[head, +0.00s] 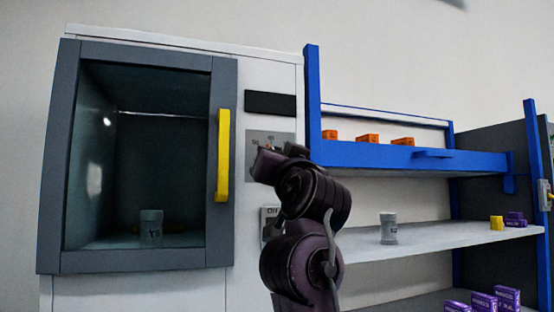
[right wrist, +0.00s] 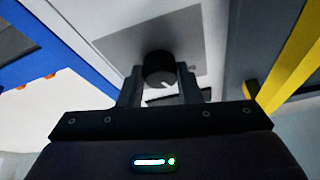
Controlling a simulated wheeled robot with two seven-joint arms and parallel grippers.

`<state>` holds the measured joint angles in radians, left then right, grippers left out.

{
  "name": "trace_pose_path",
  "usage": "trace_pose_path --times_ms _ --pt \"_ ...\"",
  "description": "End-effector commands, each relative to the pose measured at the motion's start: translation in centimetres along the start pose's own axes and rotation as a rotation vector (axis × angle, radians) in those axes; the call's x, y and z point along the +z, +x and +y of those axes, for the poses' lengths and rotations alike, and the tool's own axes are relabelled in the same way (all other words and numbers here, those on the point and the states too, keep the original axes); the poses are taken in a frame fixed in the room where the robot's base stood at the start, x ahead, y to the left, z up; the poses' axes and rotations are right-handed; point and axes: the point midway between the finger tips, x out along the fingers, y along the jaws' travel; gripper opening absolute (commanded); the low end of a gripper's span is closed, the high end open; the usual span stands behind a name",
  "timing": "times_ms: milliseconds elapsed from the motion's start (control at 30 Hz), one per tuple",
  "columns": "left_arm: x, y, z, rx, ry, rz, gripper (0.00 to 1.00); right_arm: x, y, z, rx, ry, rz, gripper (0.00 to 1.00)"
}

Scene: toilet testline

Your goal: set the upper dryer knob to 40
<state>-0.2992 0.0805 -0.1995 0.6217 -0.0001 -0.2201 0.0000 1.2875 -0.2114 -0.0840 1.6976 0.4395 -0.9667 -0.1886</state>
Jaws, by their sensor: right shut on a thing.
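The upper dryer knob (right wrist: 159,67) is a dark round knob on a grey plate (right wrist: 115,40) in the right wrist view. My right gripper (right wrist: 159,78) is shut on it, one finger on each side. In the head view my right gripper (head: 264,160) is at the front of the dryer (head: 228,258), just right of the yellow door handle (head: 223,155). It covers the lower part of the plate (head: 262,135) and most of the knob. The scale marks and the knob's setting are too small or hidden to read. My left gripper is not in view.
A second control panel (head: 268,215) sits lower on the dryer, partly behind my right arm. The dryer door is shut, with a grey container (head: 151,226) behind its window. A blue-framed shelf (head: 400,157) with orange boxes and another grey container (head: 388,228) stands close on the right.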

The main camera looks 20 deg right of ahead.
Motion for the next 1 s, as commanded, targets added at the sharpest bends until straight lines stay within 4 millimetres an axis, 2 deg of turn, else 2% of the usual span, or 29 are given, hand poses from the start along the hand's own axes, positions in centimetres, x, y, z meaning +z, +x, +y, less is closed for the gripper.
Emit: trace_pose_path --times_ms 200,500,1000 --pt "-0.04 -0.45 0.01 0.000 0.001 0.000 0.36 -0.02 0.04 -0.24 0.065 0.155 0.004 0.09" --pt "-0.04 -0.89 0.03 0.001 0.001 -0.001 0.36 -0.03 0.02 -0.29 0.124 0.296 0.010 0.09" --pt "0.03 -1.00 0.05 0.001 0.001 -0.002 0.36 0.05 0.01 -0.24 0.145 0.342 0.013 0.09"
